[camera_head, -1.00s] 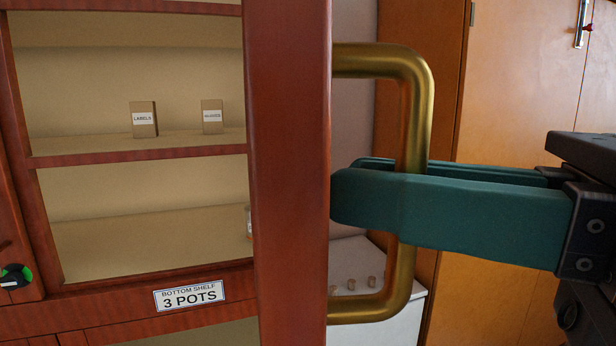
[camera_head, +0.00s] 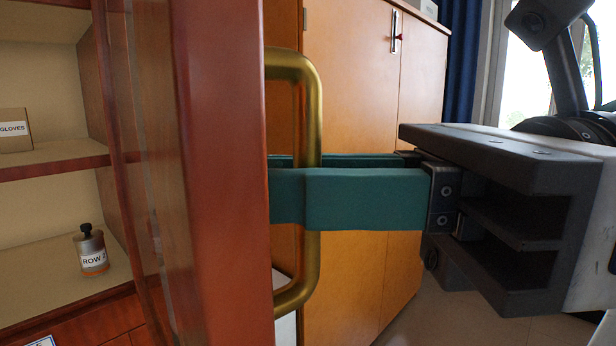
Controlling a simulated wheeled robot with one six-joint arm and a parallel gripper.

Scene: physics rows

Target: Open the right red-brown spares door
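The red-brown door (camera_head: 222,180) stands swung out from the cabinet, seen nearly edge-on in the head view. Its brass D-shaped handle (camera_head: 313,110) sticks out to the right of the door. My gripper (camera_head: 292,180) reaches in from the right, with one teal finger in front of the handle's upright bar and one behind it. It appears shut on the bar, though the front finger hides the contact. The fingertips lie close to the door face. Inside the cabinet, a gloves box (camera_head: 14,131) and a small labelled bottle (camera_head: 91,249) stand on shelves.
An orange-brown wooden cabinet (camera_head: 350,80) with a metal handle stands behind my gripper. A blue curtain (camera_head: 462,60) and a bright window are at the back right. Grey floor (camera_head: 455,300) shows below my gripper.

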